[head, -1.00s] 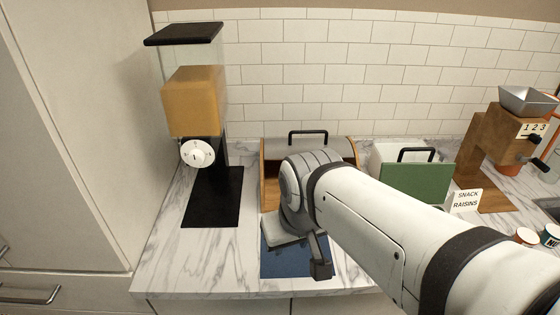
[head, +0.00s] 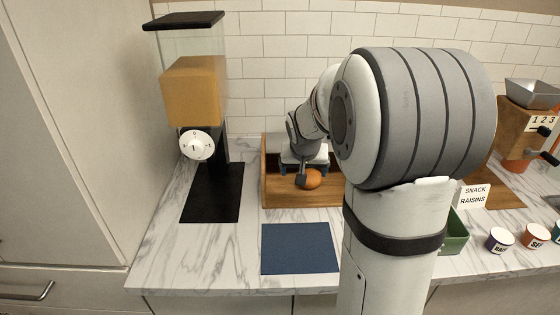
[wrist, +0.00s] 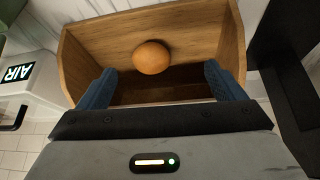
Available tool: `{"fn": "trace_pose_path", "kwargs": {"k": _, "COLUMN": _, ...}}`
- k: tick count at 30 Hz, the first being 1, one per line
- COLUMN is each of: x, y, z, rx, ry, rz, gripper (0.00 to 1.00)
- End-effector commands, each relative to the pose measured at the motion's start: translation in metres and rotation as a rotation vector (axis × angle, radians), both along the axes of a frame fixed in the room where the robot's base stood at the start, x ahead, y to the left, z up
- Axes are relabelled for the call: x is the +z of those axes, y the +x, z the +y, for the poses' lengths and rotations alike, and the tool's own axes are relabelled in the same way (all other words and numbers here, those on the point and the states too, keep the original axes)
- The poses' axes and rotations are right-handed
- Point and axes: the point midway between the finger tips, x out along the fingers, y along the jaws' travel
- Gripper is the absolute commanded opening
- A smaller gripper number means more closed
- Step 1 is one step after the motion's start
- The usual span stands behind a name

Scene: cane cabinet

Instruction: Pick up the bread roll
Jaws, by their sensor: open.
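The bread roll (head: 313,179), round and orange-brown, rests in an open wooden bread box (head: 275,187) at the back of the counter. In the wrist view the roll (wrist: 151,57) lies near the middle of the wooden interior (wrist: 195,38). My gripper (wrist: 158,84) is open and empty, with its blue finger pads left and right of the roll in the picture. The roll appears beyond the fingertips, and I see no contact. In the head view my gripper (head: 312,168) is at the box, and part of the roll is hidden behind a finger.
A dispenser (head: 193,90) stands on a black mat (head: 211,193) left of the box. A blue mat (head: 299,248) lies in front. My arm hides much of the right side. Small labelled cups (head: 500,240) and a wooden grinder (head: 520,130) stand there.

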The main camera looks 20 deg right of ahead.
Motion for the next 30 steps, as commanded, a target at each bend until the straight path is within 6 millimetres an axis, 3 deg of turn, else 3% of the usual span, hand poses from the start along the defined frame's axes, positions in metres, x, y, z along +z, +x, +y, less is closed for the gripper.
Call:
{"fn": "trace_pose_path", "kwargs": {"k": 1, "x": -0.019, "y": 0.017, "z": -0.012, "rx": -0.023, "ry": 0.001, "rz": -0.006, "gripper": 0.89}}
{"fn": "trace_pose_path", "kwargs": {"k": 7, "x": -0.053, "y": 0.057, "z": -0.04, "rx": -0.078, "ry": 0.003, "rz": -0.043, "gripper": 0.89}}
{"fn": "trace_pose_path", "kwargs": {"k": 30, "x": -0.121, "y": 0.1, "z": -0.068, "rx": -0.088, "ry": 0.004, "rz": -0.054, "gripper": 0.89}}
